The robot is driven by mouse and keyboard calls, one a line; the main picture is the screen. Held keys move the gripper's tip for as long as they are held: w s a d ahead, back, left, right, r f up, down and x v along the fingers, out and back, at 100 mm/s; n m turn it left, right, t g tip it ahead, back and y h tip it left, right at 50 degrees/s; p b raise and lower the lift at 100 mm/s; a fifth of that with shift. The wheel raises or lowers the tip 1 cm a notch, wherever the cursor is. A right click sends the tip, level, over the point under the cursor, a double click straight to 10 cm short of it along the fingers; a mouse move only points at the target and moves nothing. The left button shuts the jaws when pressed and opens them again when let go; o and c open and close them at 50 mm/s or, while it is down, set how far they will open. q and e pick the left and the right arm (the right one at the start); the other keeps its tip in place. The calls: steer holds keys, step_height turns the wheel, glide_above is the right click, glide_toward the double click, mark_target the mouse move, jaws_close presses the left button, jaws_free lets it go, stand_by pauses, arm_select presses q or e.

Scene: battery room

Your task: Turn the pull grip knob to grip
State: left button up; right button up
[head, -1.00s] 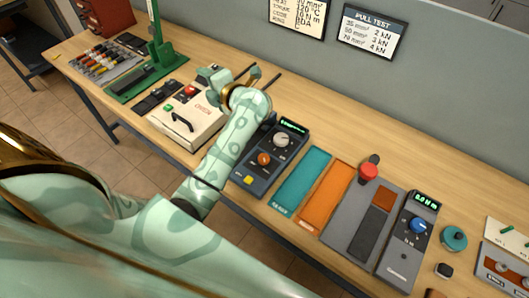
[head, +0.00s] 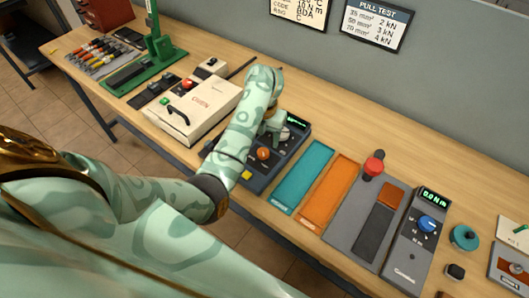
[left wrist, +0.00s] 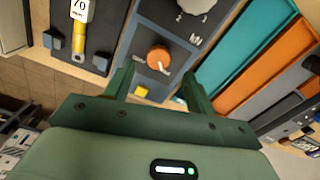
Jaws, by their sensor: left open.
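A dark blue-grey box in the head view (head: 257,184) carries an orange knob (head: 263,153), a yellow button and a green display. The orange knob (left wrist: 158,57) also shows in the left wrist view, with a pale pointer mark; its small lettering is unreadable. A silver dial (left wrist: 195,5) is cut off at that view's top edge. My left gripper (head: 274,134) is over the upper part of the box in the head view and hides the dial there. In the left wrist view its fingers (left wrist: 159,76) are apart, with the orange knob beyond the gap. My right gripper is not in view.
Right of the box lie a teal tray (head: 303,177), an orange tray (head: 329,193), a grey plate with a red knob (head: 374,164), and a meter with a blue knob (head: 426,224). A white case (head: 196,112) stands left. A yellow-handled tool (left wrist: 79,35) lies beside the box.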

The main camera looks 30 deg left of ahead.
mark_target(264, 150)
arm_select(q)
step_height(264, 150, down, 6)
steer(key=shift+r+b, duration=0.2)
steer(key=shift+b, duration=0.6)
steer(key=c, duration=1)
